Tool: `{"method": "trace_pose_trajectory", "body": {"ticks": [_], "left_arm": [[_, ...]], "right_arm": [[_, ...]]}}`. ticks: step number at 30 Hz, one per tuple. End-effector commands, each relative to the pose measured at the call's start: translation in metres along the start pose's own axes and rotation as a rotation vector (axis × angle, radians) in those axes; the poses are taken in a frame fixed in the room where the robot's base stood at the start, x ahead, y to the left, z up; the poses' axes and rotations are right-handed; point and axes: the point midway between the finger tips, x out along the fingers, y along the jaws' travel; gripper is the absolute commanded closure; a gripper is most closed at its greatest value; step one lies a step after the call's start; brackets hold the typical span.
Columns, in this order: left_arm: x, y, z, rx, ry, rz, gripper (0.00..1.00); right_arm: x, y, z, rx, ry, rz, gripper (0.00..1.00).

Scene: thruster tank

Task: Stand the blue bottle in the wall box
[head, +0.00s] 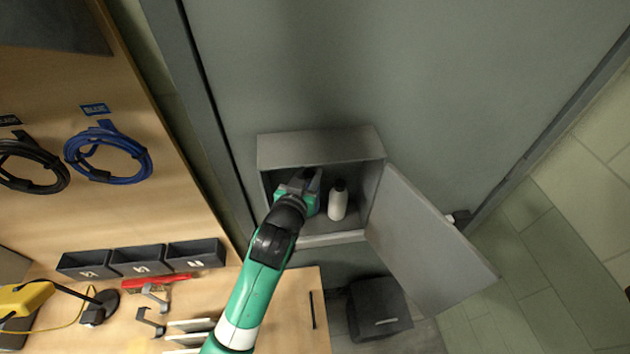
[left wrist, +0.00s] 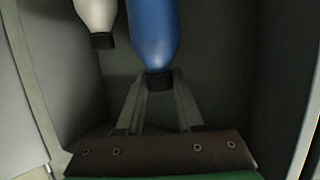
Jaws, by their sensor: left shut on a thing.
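The grey wall box (head: 320,148) is mounted on the wall with its door (head: 425,240) swung open to the right. My left gripper (head: 309,180) reaches inside the box. In the left wrist view, my left gripper (left wrist: 159,82) is shut on the black cap end of the blue bottle (left wrist: 153,35). My right gripper is in neither view.
A white bottle (head: 338,202) with a black cap stands in the box, right of my gripper, apart from the blue bottle. A workbench (head: 285,300) with bins (head: 140,260) is at the lower left. A dark box (head: 380,308) sits below the wall box.

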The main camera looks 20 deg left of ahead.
Motion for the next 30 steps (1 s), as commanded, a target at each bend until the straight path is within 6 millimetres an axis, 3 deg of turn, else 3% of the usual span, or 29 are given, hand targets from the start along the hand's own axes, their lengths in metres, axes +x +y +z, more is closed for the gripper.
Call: {"method": "trace_pose_trajectory", "body": {"ticks": [5, 13, 24, 25, 30], "left_arm": [[0.001, -0.002, 0.004, -0.001, 0.004, -0.002, 1.00], [0.015, -0.007, 0.051, -0.003, 0.004, -0.010, 1.00], [0.016, -0.008, 0.051, -0.004, 0.004, -0.011, 1.00], [0.016, -0.008, 0.051, -0.004, 0.002, -0.011, 0.61], [0.016, -0.008, 0.051, -0.004, 0.002, -0.011, 0.34]], "right_arm": [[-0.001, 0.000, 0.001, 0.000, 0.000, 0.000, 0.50], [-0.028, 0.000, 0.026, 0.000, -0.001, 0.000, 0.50], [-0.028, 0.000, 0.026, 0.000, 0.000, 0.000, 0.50], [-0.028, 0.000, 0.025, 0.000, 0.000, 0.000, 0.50], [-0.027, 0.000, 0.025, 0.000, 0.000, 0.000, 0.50]]}}
